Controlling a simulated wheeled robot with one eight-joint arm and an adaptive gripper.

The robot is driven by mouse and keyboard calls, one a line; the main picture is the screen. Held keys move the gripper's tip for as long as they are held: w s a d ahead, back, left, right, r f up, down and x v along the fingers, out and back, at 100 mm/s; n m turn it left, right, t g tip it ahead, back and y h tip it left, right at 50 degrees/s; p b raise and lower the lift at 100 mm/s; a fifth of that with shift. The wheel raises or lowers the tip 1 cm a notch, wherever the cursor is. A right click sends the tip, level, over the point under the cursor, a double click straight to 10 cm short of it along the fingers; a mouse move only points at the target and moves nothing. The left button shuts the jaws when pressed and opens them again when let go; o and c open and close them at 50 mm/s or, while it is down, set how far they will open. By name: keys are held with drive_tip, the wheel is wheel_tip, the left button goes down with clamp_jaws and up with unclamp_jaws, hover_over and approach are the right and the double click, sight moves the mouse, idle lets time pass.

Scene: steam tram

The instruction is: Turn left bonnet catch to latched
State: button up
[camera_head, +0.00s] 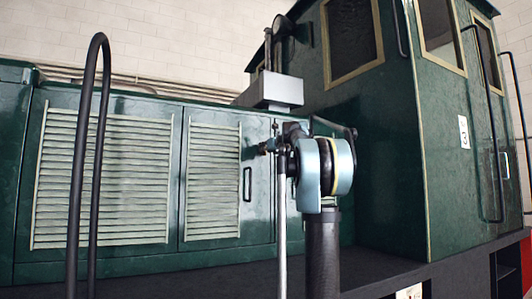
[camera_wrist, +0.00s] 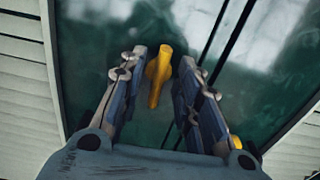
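A yellow bonnet catch handle (camera_wrist: 160,75) sits on the dark green bonnet panel in the wrist view. It lies roughly upright in the picture, slightly tilted. My gripper (camera_wrist: 164,60) is open, with one finger on each side of this handle. A gap shows between the handle and each finger; contact is not visible. A second yellow piece (camera_wrist: 236,142) shows at the lower right, partly hidden behind the right finger. In the head view my gripper (camera_head: 264,148) is at the green bonnet side, and the catches are hidden or too small to make out.
Louvred bonnet doors (camera_head: 102,175) stand left of my arm, with a black door handle (camera_head: 247,184) close by. The green cab (camera_head: 395,150) rises at the right. A dark curved handrail (camera_head: 77,180) stands in front at the left. A dark running board (camera_head: 150,285) lies below.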

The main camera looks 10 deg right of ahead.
drive_tip(key=shift+w+a, duration=0.15)
drive_tip(key=shift+w, duration=0.25)
clamp_jaws()
